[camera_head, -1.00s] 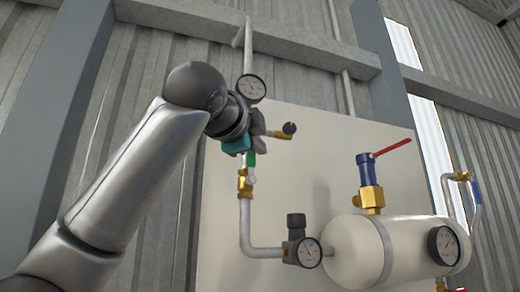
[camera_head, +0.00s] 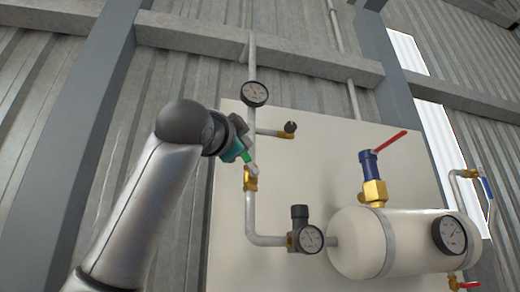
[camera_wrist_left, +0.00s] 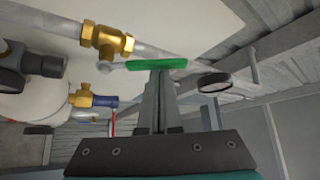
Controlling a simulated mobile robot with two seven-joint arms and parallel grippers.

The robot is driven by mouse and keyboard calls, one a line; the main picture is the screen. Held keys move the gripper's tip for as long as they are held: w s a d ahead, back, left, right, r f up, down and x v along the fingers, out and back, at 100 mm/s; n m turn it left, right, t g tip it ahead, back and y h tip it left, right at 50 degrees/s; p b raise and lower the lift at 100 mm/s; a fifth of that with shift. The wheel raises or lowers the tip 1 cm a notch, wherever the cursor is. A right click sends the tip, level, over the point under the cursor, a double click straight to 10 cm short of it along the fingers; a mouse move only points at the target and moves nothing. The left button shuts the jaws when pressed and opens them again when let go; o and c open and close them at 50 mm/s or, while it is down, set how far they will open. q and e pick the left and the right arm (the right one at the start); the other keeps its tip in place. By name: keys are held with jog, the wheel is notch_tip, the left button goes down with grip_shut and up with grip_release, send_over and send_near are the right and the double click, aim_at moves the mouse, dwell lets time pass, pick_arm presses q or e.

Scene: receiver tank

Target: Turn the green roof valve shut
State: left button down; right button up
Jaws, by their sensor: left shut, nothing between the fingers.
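The brass valve (camera_head: 250,180) sits on the vertical grey pipe left of the tank. Its green lever (camera_head: 246,157) points up, leaning slightly left. In the left wrist view the brass valve (camera_wrist_left: 107,41) is at upper left, and the green lever (camera_wrist_left: 160,64) lies roughly along the pipe, right across the fingertips. My left gripper (camera_head: 241,154) comes in from the left at the lever; in its wrist view the fingers (camera_wrist_left: 156,80) are together with nothing between them. I cannot tell whether the tips touch the lever. My right gripper is not in view.
A gauge (camera_head: 254,93) and a brass side branch (camera_head: 285,134) sit above the valve. A regulator with gauge (camera_head: 310,238) is below. The white tank (camera_head: 360,245) carries a blue valve with a red lever (camera_head: 390,143). A pale panel (camera_head: 325,165) stands behind.

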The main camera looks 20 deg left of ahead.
pick_arm(q)
jog(key=shift+s+a+f+n+t+y+b, duration=0.2)
jog(key=shift+a+f+n+y+b, duration=0.45)
jog(key=shift+n+y+b, duration=1.15)
jog(key=shift+s+a+f+n+t+y+b, duration=0.15)
jog(key=shift+s+a+f+n+y+b, duration=0.3)
jog(key=shift+f+n+y, duration=1.4)
jog(key=shift+s+a+r+n+t+y+b, duration=0.15)
jog(key=shift+a+n+y+b, duration=0.2)
jog(key=shift+n+y+b, duration=1.65)
jog(key=shift+f+n+h+p, duration=0.2)
jog(key=shift+n+h+p, duration=0.45)
jog(key=shift+n+h, duration=0.15)
jog(key=shift+r, duration=0.1)
